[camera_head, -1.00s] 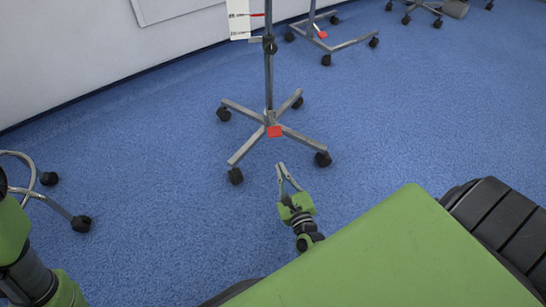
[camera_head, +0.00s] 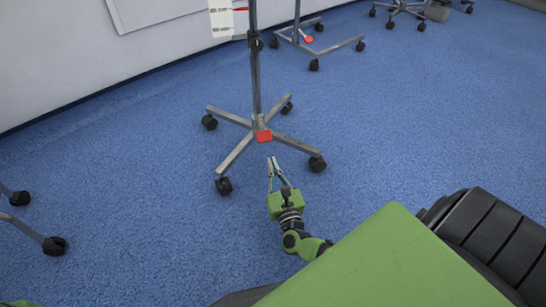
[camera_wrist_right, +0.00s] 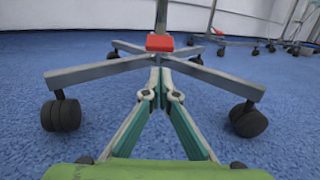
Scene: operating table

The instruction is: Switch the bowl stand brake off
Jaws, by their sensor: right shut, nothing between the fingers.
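A wheeled stand (camera_head: 236,154) with a grey pole and a star-shaped base stands on the blue floor. A red brake pedal (camera_head: 264,136) sits low at its hub, and it also shows in the right wrist view (camera_wrist_right: 160,42). Whether this is the bowl stand I cannot tell, as its top is out of view. My right gripper (camera_head: 271,159) is shut and empty, its fingertips just in front of and below the pedal, seemingly apart from it. In the right wrist view its fingers (camera_wrist_right: 160,70) converge toward the hub. My left gripper is not in view.
Another wheeled stand (camera_head: 336,46) with a red pedal (camera_head: 308,39) is behind to the right. Chrome legs on casters (camera_head: 54,245) show at the left edge. A white wall runs along the back left. Blue floor around the stand is clear.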

